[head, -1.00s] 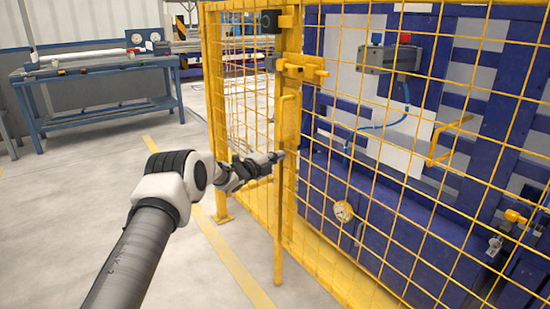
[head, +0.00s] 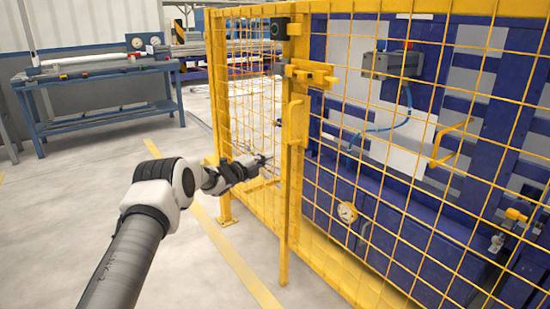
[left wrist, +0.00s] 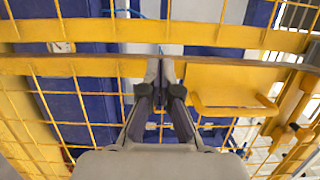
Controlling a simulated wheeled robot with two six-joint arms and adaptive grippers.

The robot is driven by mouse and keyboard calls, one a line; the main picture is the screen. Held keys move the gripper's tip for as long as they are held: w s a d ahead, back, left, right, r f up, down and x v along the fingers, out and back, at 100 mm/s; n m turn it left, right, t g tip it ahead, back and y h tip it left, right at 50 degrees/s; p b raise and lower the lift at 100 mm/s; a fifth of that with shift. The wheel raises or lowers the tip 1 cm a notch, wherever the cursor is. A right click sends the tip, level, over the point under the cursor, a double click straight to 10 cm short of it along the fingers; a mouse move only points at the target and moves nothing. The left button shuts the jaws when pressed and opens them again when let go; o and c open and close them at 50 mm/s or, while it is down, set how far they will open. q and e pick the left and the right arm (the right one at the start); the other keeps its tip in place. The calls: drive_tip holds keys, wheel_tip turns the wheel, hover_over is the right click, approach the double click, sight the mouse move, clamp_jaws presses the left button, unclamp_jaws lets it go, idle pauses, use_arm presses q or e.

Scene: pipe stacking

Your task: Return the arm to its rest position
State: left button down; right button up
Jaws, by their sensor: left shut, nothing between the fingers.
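My left arm reaches in from the lower left of the head view. My left gripper (head: 265,159) is shut and empty, its tips just left of the yellow gate post (head: 285,215). It is in front of the yellow mesh fence (head: 400,200); I cannot tell whether it touches the mesh. In the left wrist view the two fingers (left wrist: 160,72) are close together, with yellow bars and mesh beyond them. My right gripper is not in view.
A yellow latch (head: 312,74) and upright handle (head: 296,122) are on the fence near the gripper. Blue machinery (head: 400,215) stands behind the mesh. A blue workbench (head: 95,122) is at the back left. The floor between bench and fence is clear.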

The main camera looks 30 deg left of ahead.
use_arm(q)
drive_tip(key=s+a+f, duration=0.1)
drive_tip(key=s+a, duration=0.1)
drive_tip(key=a, duration=0.4)
drive_tip(key=shift+f+p, duration=0.15)
drive_tip(key=shift+p, duration=0.15)
